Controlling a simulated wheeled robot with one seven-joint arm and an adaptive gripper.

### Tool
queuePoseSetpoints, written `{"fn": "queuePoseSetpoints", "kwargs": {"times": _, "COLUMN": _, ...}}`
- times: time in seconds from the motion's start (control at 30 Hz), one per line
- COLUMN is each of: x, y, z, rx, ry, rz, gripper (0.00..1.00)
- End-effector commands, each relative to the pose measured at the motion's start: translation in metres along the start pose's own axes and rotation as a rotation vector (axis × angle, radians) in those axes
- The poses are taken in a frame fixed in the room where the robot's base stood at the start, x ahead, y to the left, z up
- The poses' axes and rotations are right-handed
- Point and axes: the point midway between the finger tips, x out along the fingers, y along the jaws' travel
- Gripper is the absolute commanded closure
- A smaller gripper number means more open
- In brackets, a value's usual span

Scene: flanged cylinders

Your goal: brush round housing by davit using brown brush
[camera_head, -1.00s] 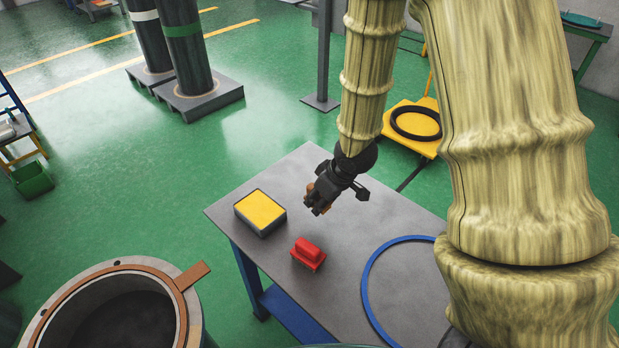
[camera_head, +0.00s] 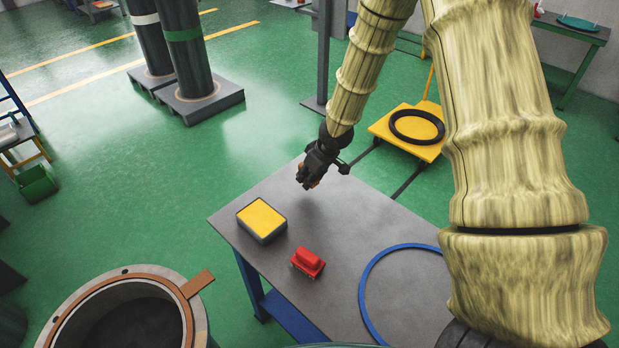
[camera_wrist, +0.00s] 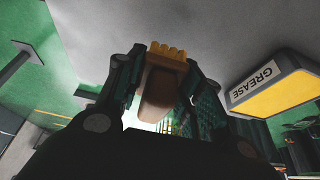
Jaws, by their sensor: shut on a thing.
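My gripper (camera_head: 308,176) is shut on a brown brush (camera_wrist: 160,88). In the wrist view its brown handle sits between the fingers and its yellow bristles (camera_wrist: 167,52) stick out beyond the tips. In the head view the brush is mostly hidden by the fingers; the gripper is above the far-left part of the grey table. A round, open-topped housing (camera_head: 205,325) with a flanged rim and a brown ring stands at the lower left, well apart from my gripper. I cannot tell which thing is the davit.
The grey table (camera_head: 330,235) holds a yellow-topped box (camera_head: 262,219) marked GREASE in the wrist view (camera_wrist: 275,90), a red block (camera_head: 307,263) and a blue ring (camera_head: 368,275). A grey post (camera_head: 323,60) and a yellow cart (camera_head: 410,135) stand behind.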

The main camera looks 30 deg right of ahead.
Motion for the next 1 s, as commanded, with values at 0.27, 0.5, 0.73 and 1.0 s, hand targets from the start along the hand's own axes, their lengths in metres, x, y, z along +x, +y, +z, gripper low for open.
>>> {"fn": "queuePoseSetpoints", "kwargs": {"times": 0.27, "x": 0.009, "y": 0.01, "z": -0.011, "rx": 0.0, "ry": -0.001, "rz": 0.002, "gripper": 0.89}}
{"fn": "queuePoseSetpoints", "kwargs": {"times": 0.5, "x": 0.023, "y": 0.009, "z": -0.004, "rx": -0.002, "ry": -0.002, "rz": 0.001, "gripper": 0.89}}
{"fn": "queuePoseSetpoints", "kwargs": {"times": 0.73, "x": 0.033, "y": 0.01, "z": 0.0, "rx": -0.001, "ry": 0.0, "rz": 0.002, "gripper": 0.89}}
{"fn": "queuePoseSetpoints", "kwargs": {"times": 1.0, "x": 0.035, "y": 0.01, "z": 0.0, "rx": 0.0, "ry": 0.002, "rz": 0.001, "gripper": 0.89}}
